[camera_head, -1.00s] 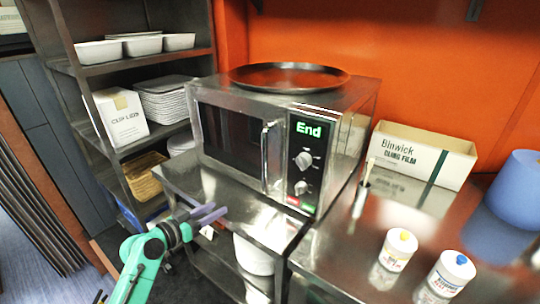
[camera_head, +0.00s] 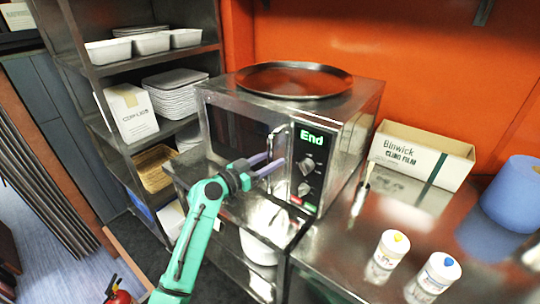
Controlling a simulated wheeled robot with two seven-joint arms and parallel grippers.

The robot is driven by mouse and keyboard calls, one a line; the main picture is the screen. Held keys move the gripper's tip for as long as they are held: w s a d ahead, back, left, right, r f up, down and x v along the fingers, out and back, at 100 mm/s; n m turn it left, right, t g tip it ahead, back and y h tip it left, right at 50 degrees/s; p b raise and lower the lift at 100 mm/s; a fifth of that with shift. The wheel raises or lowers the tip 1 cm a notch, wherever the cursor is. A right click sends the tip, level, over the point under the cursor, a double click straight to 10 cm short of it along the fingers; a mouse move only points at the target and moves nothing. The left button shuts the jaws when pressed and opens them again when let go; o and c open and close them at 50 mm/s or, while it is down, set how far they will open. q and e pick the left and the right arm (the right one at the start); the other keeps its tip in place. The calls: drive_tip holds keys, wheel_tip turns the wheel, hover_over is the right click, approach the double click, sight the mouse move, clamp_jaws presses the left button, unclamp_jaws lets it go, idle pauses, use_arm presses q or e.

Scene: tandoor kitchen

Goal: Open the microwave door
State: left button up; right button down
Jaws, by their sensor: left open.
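The steel microwave (camera_head: 225,142) stands on a metal counter, its door shut and its lit display reading "End". Its vertical bar handle (camera_head: 273,140) is at the right side of the door, left of the control panel (camera_head: 310,160). My left gripper (camera_head: 272,165) is in front of the door, at the lower part of the handle. Its purple fingers are apart and point right. The lower end of the handle is hidden behind the fingers, and I cannot tell whether they touch it. My right gripper is not in view.
A round dark pan (camera_head: 293,80) lies on top of the microwave. A shelf rack (camera_head: 85,72) with trays stands at the left. A cling film box (camera_head: 420,155), two white jars (camera_head: 387,256) and a blue roll (camera_head: 512,195) are on the right counter.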

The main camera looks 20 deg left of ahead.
use_arm(q)
clamp_jaws()
idle(1.4)
